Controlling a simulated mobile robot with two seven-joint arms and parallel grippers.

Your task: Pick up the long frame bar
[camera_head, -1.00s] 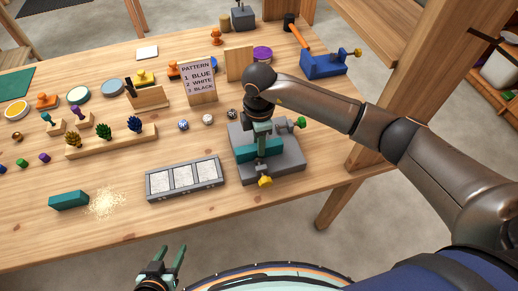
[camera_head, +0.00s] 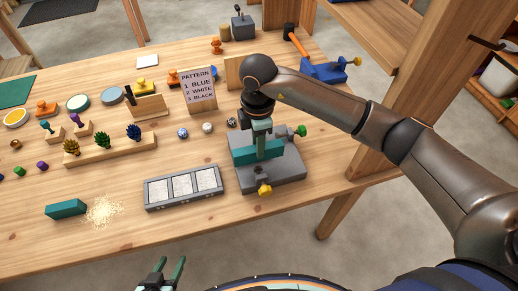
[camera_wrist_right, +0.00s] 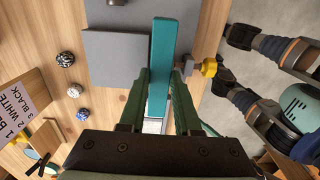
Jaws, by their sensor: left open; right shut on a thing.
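The long frame bar (camera_head: 258,153) is a teal rectangular bar, seen over the grey fixture (camera_head: 287,172) at the right of the bench. My right gripper (camera_head: 262,138) comes down from above and is shut on it. In the right wrist view the bar (camera_wrist_right: 162,60) runs lengthwise between the fingers (camera_wrist_right: 159,88), over the grey fixture (camera_wrist_right: 115,55). It appears raised above the fixture, but the exact gap is hard to tell. My left gripper (camera_head: 163,272) is open and empty at the bottom edge, in front of the bench.
A shorter teal block (camera_head: 66,209) lies by pale shavings (camera_head: 104,211) at the front left. A grey tray with white panels (camera_head: 183,188) is left of the fixture. Small balls (camera_head: 183,133) and a pattern sign (camera_head: 198,90) stand behind. Yellow (camera_head: 264,190) and green knobs (camera_head: 300,131) edge the fixture.

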